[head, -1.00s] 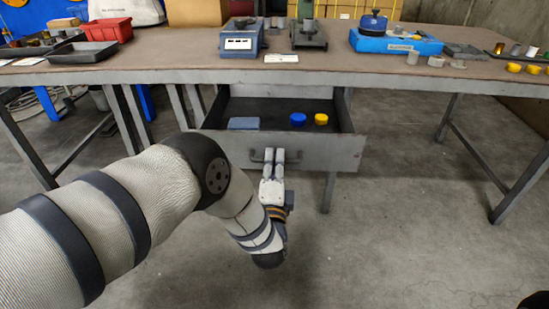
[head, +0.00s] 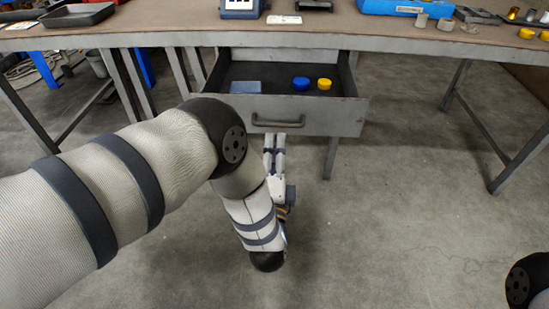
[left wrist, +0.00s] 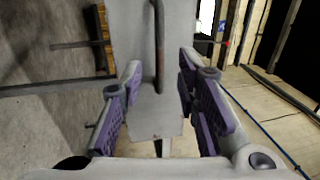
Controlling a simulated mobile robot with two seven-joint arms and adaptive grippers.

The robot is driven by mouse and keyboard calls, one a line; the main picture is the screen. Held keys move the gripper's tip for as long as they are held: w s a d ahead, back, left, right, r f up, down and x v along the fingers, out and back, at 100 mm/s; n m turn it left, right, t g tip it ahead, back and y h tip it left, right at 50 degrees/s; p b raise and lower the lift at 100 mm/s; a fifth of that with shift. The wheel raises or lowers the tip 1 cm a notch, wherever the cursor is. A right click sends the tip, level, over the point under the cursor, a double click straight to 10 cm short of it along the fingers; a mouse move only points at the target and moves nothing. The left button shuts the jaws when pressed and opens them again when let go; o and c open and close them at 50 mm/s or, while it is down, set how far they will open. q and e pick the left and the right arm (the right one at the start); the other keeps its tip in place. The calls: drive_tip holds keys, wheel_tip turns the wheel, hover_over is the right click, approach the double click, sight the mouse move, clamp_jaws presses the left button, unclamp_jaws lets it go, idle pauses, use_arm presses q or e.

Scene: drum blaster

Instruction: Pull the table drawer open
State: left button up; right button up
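The table drawer (head: 310,115) stands pulled out from under the workbench, its inside in plain view. Its dark bar handle (head: 278,123) is on the grey front panel. In the left wrist view the handle (left wrist: 159,45) lies ahead, in line with the gap between the fingers. My left gripper (head: 274,143) is just below and in front of the handle, apart from it. My right gripper is out of view.
In the drawer lie a blue-grey block (head: 246,87), a blue round part (head: 301,83) and a yellow one (head: 324,84). The workbench top (head: 190,33) carries a black tray (head: 77,15) and a blue case (head: 405,7). The floor in front is clear.

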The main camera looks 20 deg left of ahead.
use_arm(q)
drive_tip(key=v, duration=0.4)
drive_tip(key=shift+s, duration=0.25)
